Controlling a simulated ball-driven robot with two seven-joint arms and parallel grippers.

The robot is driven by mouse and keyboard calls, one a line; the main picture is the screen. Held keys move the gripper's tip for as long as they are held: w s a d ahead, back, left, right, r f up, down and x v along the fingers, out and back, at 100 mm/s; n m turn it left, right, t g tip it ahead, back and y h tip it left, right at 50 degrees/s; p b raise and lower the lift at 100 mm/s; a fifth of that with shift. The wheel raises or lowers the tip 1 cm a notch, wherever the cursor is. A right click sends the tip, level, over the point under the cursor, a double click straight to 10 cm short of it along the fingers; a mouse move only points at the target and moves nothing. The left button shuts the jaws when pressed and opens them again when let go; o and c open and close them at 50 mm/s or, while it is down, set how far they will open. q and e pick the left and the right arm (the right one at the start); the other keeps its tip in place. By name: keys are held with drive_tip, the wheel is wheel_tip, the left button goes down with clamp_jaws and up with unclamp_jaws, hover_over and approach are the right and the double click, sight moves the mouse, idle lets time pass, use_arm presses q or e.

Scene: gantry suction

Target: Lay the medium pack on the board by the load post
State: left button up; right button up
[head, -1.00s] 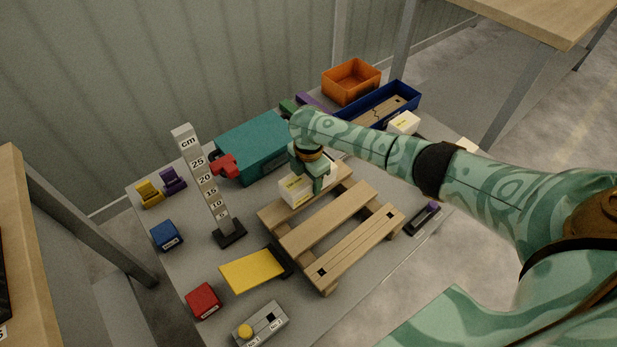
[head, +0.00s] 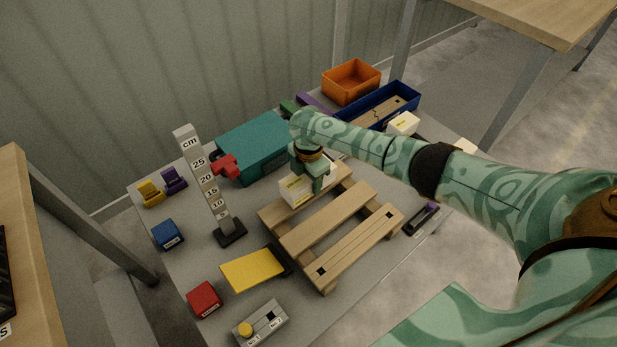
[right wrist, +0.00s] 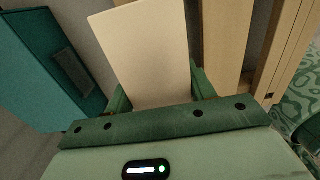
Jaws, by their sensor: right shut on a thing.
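My right gripper (head: 318,183) is shut on a cream pack (head: 295,191), which is at the rear slat of the wooden pallet (head: 330,222). I cannot tell whether the pack touches the slat. In the right wrist view the pack (right wrist: 145,50) lies between my green fingers (right wrist: 160,97). A grey post (head: 205,180) with cm marks stands upright on a black foot, left of the pallet. Two other cream packs show at the right: one (head: 403,123) near the blue tray, another (head: 465,146) partly hidden by my arm. My left gripper is out of view.
A teal box (head: 258,142) with a red part stands behind the pallet. An orange bin (head: 351,82) and a blue tray (head: 415,97) are at the back right. A yellow plate (head: 252,270), red block (head: 204,299) and grey button box (head: 260,323) lie in front.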

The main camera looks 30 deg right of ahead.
use_arm(q)
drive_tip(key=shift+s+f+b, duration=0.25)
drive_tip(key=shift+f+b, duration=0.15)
drive_tip(key=shift+b, duration=0.15)
use_arm(e)
drive_tip(key=shift+f, duration=1)
drive_tip(key=o, duration=1.3)
use_arm(q)
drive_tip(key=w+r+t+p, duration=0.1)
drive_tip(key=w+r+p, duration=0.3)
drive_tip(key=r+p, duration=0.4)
drive_tip(key=shift+p, duration=0.65)
use_arm(e)
wheel_tip(320, 180, up, 16)
drive_tip(key=shift+r, duration=0.2)
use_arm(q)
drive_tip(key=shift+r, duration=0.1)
use_arm(e)
drive_tip(key=shift+f, duration=0.1)
